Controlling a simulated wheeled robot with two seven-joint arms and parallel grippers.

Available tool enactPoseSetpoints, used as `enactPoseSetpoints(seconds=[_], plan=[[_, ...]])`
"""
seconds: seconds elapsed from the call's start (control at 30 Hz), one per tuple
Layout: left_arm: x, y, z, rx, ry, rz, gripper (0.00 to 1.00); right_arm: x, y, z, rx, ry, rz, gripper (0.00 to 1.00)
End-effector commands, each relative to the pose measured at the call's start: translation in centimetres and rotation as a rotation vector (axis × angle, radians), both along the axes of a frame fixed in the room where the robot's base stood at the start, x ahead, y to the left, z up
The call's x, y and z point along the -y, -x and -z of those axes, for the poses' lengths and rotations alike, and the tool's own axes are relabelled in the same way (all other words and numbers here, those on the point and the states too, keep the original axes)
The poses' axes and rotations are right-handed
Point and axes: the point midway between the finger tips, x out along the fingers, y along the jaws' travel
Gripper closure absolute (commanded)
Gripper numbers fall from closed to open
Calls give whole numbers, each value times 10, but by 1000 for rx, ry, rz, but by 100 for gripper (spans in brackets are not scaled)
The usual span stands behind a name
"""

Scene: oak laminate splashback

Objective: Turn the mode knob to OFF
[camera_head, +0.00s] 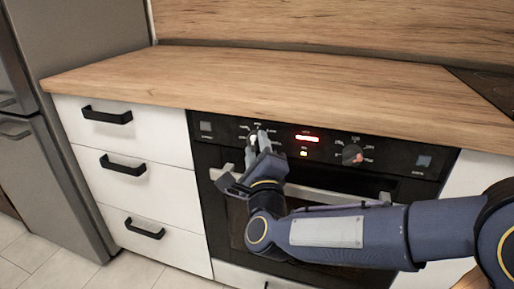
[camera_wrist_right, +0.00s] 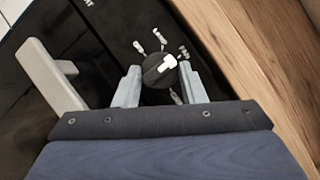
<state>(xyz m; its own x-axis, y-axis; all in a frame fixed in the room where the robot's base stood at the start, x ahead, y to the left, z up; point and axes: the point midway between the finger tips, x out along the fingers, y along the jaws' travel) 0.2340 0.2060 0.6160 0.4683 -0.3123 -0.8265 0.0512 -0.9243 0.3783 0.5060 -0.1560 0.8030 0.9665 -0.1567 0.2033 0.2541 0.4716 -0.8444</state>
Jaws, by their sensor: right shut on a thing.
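The left knob (camera_wrist_right: 156,74) on the oven's black control panel is round and dark with a white pointer. In the right wrist view the pointer aims up and right, toward a small label; the labels around the knob are too small to read surely. My right gripper (camera_wrist_right: 160,76) is shut on this knob, one finger on each side. In the head view my right gripper (camera_head: 260,142) reaches the panel from the right and mostly hides the knob. My left gripper is not in view.
A second knob (camera_head: 352,155) with a reddish mark sits right of the lit red display (camera_head: 307,138). The oven handle (camera_head: 335,199) runs below the panel. The wooden countertop (camera_head: 270,85) above is clear. White drawers (camera_head: 135,180) and a fridge (camera_head: 75,45) stand left.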

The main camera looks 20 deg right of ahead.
Motion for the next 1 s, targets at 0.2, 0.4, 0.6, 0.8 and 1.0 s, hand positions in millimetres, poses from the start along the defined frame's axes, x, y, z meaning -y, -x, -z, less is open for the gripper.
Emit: enactPoseSetpoints(seconds=[0.2, 0.4, 0.6, 0.8, 1.0], plan=[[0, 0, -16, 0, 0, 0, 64, 1, 1, -5, -61, 85, 0, 86], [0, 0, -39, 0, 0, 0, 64, 1, 1, -10, -155, 223, -1, 86], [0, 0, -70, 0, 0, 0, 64, 1, 1, -13, -264, 383, -2, 86], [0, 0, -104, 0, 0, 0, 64, 0, 1, -16, -371, 540, -2, 86], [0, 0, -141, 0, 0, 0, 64, -1, 0, -19, -478, 699, -3, 86]])
